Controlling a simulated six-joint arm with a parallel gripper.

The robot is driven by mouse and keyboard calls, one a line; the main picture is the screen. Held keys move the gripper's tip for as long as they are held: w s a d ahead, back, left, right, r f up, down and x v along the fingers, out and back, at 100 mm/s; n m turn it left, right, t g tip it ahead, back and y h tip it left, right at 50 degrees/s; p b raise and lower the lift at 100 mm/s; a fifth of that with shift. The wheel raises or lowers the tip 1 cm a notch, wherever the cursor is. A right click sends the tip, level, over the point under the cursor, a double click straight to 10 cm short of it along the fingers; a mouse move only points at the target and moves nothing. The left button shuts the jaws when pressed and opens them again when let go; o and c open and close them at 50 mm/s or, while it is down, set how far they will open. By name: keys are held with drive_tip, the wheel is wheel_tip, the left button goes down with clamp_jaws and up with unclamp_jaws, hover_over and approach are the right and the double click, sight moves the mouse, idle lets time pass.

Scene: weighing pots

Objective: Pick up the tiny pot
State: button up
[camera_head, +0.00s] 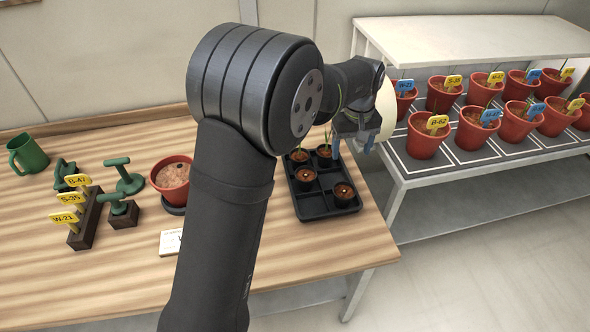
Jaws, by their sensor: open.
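A black tray (314,207) lies on the wooden bench and holds several tiny dark pots of brown soil. One tiny pot (344,193) sits at the front right and another tiny pot (306,177) at the left middle. Two more, a back right pot (325,157) and a back left pot (299,156), carry small green sprouts. My gripper (353,146) is open above the back right side of the tray. I see nothing held in it, though my arm hides part of the view. I cannot tell how high it is above the pots.
A red pot (171,177) on a dark saucer or scale stands left of my arm, behind a white card (170,242). A label block (85,222), green tools (124,178) and a green mug (27,155) stand farther left. Labelled red pots (427,140) fill the right rack.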

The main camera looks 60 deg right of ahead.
drive_tip(key=a+m+h, duration=0.1)
drive_tip(key=a+m, duration=0.1)
drive_tip(key=m, duration=0.1)
drive_tip(key=m+g+h, duration=0.1)
drive_tip(key=m+h, duration=0.2)
drive_tip(key=m, duration=0.6)
approach(345, 191)
drive_tip(key=f, duration=0.1)
drive_tip(key=d+f, duration=0.1)
drive_tip(key=f, duration=0.1)
drive_tip(key=shift+w+f+m, duration=0.1)
drive_tip(key=shift+f+m, duration=0.15)
drive_tip(key=shift+m, duration=0.05)
drive_tip(key=shift+s+x, duration=0.1)
drive_tip(key=shift+x, duration=1.25)
drive_tip(key=shift+s+x, duration=0.15)
drive_tip(key=shift+x, duration=1.2)
drive_tip(key=shift+r, duration=0.1)
drive_tip(key=c, duration=0.8)
